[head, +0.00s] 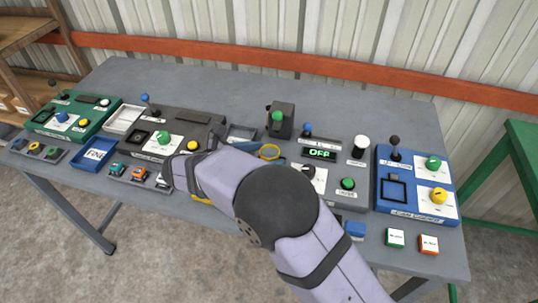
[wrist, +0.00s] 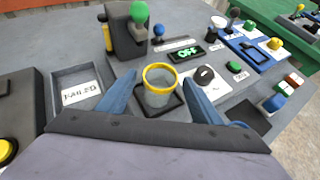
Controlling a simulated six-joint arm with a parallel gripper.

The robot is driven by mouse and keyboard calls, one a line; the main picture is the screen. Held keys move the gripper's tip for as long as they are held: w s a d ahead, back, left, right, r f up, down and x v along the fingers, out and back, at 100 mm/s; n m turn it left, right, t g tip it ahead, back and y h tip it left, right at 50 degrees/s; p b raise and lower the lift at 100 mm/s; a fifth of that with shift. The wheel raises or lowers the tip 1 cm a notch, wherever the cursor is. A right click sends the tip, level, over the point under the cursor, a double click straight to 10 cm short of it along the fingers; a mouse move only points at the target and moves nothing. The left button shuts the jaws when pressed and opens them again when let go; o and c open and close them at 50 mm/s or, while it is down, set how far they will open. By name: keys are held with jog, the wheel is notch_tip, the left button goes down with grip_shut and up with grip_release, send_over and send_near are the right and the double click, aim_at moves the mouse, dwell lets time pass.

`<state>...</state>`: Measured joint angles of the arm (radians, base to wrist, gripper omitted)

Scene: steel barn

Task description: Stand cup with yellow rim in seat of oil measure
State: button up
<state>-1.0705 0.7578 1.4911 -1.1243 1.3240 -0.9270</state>
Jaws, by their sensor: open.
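The cup with the yellow rim (wrist: 160,88) is clear-walled and upright in the wrist view. Its base is within the outline of a dark square seat (wrist: 179,107) on the grey unit with the "OFF" display (wrist: 186,53). My gripper (wrist: 160,82) is open, with one blue finger on each side of the cup and gaps visible between. I cannot read a label naming the oil measure.
A dark stand with a green-ball lever (wrist: 139,14) rises just behind the cup. A grey tray marked "FAILED" (wrist: 62,78) lies to its left. The blue unit (head: 419,209) with another square frame stands right, and a dark unit (head: 195,121) left. Toy cars (head: 138,174) lie near the front edge.

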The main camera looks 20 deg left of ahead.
jog(key=b+v, duration=0.1)
jog(key=v, duration=0.8)
jog(key=shift+s+a+r, duration=0.15)
jog(key=shift+s+a, duration=0.05)
jog(key=shift+s, duration=0.05)
